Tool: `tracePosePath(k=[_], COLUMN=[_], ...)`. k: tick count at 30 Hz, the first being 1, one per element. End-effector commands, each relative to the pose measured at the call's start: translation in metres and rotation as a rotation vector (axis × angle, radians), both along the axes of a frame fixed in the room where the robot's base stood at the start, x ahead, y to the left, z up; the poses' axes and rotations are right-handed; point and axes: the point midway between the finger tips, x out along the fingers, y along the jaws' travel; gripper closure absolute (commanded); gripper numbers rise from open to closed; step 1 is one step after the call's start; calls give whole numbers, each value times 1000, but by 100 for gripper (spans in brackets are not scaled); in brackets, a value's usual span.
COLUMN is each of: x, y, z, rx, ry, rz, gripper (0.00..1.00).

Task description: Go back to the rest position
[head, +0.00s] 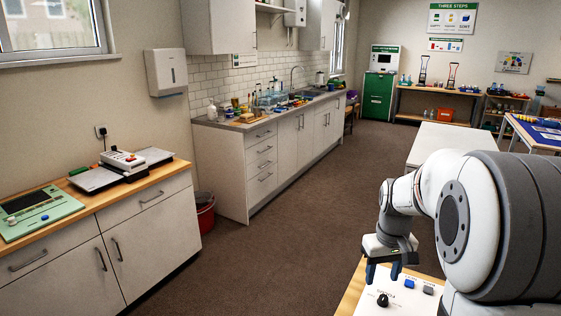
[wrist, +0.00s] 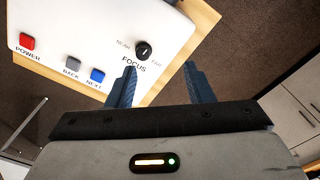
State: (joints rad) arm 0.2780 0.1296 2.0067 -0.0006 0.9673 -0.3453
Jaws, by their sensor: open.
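My gripper (head: 384,271) hangs at the end of my arm over the front right of the head view, fingers pointing down. In the wrist view my gripper (wrist: 160,83) shows two blue fingers spread apart with nothing between them. Beyond the fingertips is a white control panel (wrist: 95,30) with a black focus knob (wrist: 143,50), a red power button (wrist: 27,41), a grey back button (wrist: 73,63) and a blue next button (wrist: 97,75). The panel (head: 400,296) and its knob (head: 383,300) also show in the head view. The gap between fingers and knob is hard to judge.
The panel sits on a wooden top (head: 350,290). A counter (head: 105,185) with a green device (head: 38,212) stands at left. A red bin (head: 205,213) and a long sink counter (head: 230,126) are behind. The brown floor (head: 290,225) between is clear. A white table (head: 440,137) stands at right.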

Motion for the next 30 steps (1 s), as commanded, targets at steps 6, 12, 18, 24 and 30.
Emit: tracePosePath(k=[6,12,18,24,30], x=[-65,-126,-163,-172,-171], y=[60,97,114,117,117], z=[31,36,31,29,29], rx=[-9,1,13,17,17], ry=[-85,-153,-195,-203,-202], rz=[-17,-40,-59,-64,-64], gripper=[53,53,53,53,59])
